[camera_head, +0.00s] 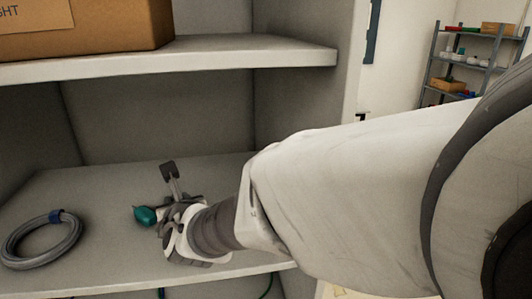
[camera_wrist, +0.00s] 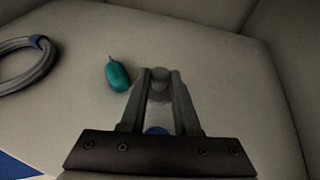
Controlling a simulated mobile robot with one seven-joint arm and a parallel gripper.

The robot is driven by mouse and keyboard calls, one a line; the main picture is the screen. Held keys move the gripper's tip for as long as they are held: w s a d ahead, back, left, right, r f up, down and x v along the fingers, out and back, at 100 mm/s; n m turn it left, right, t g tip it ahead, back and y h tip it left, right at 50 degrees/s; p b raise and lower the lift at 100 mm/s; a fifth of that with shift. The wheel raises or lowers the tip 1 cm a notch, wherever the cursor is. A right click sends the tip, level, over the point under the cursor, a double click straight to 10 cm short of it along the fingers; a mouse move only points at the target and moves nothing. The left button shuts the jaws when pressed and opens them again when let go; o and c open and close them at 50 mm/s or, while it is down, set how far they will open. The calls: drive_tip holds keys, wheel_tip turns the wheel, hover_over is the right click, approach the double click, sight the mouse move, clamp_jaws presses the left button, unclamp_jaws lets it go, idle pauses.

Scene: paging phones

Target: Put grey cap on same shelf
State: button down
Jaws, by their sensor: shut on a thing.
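My gripper (camera_wrist: 160,82) is low over the lower shelf board (camera_head: 95,205), fingers close together. A small grey rounded thing, seemingly the grey cap (camera_wrist: 160,78), is held between the fingertips in the wrist view. It is dim there, and I cannot tell whether it touches the board. In the head view my gripper (camera_head: 172,213) reaches in from the right over the board's front part, and the cap cannot be made out there.
A teal object (camera_head: 145,215) lies close left of my gripper; it also shows in the wrist view (camera_wrist: 117,74). A grey cable coil (camera_head: 42,240) with a blue tie lies further left. A cardboard box (camera_head: 90,28) stands on the upper shelf (camera_head: 230,55). Board behind is bare.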

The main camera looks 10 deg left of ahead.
drive_tip(key=shift+f, duration=2.05)
drive_tip(key=shift+f, duration=0.1)
drive_tip(key=shift+f+b, duration=0.1)
drive_tip(key=shift+b, duration=0.2)
drive_tip(key=c, duration=0.6)
unclamp_jaws()
drive_tip(key=shift+c, duration=0.2)
drive_tip(key=shift+r+p, duration=0.35)
drive_tip(key=shift+p, duration=0.1)
drive_tip(key=shift+s+d, duration=0.15)
drive_tip(key=shift+s, duration=0.15)
drive_tip(key=v, duration=1)
drive_tip(key=shift+s+d+r, duration=0.15)
drive_tip(key=shift+s, duration=0.05)
drive_tip(key=shift+s+d+r, duration=0.1)
drive_tip(key=shift+s+d, duration=0.1)
drive_tip(key=shift+s, duration=0.1)
